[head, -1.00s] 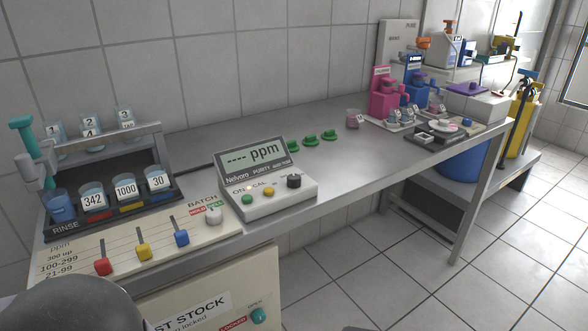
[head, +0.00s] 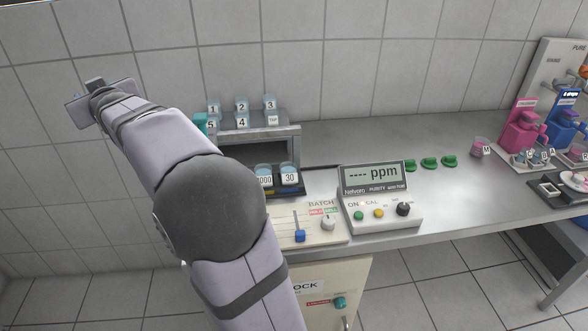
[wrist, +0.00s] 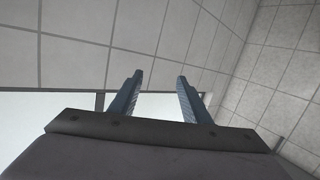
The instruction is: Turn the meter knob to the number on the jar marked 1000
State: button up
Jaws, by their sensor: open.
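The meter (head: 376,195) stands on the bench in the head view, with its display (head: 373,175) reading "---- ppm". Its dark knob (head: 403,209) is at the right of its front panel, beside a green and a yellow button. The jar marked 1000 (head: 265,176) sits in the rack, partly hidden behind my arm; only "000" of its label shows. The jar marked 30 (head: 290,174) is beside it. My gripper (wrist: 160,82) is open and empty in the wrist view, pointing at the tiled wall and ceiling, far from the meter.
The batch panel (head: 322,236) with a blue slider and a white knob (head: 328,223) lies left of the meter. Pink and blue dispensers (head: 521,133) stand at the right.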

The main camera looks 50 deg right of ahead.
notch_tip(320, 180, up, 5)
jog(key=d, duration=0.2)
jog(key=s+d+f+n+g+y+b, duration=0.3)
jog(key=s+f+g+b, duration=0.5)
jog(key=s+f, duration=1.65)
jog(key=s+d+m+g+p, duration=0.3)
jog(key=d+m+p, duration=0.1)
jog(key=d+p, duration=0.45)
jog(key=r+m+g+p, duration=0.1)
jog(key=m+g+p, duration=0.4)
jog(key=m+p, duration=1)
send_over(404, 206)
jog(key=p, duration=0.1)
jog(key=shift+w+r+n, duration=0.15)
jog(key=shift+r+n, duration=0.05)
jog(key=shift+n, duration=0.2)
jog(key=shift+s+f, duration=0.15)
jog(key=shift+s, duration=0.05)
jog(key=shift+f+p, duration=1.3)
jog(key=shift+f, duration=2.35)
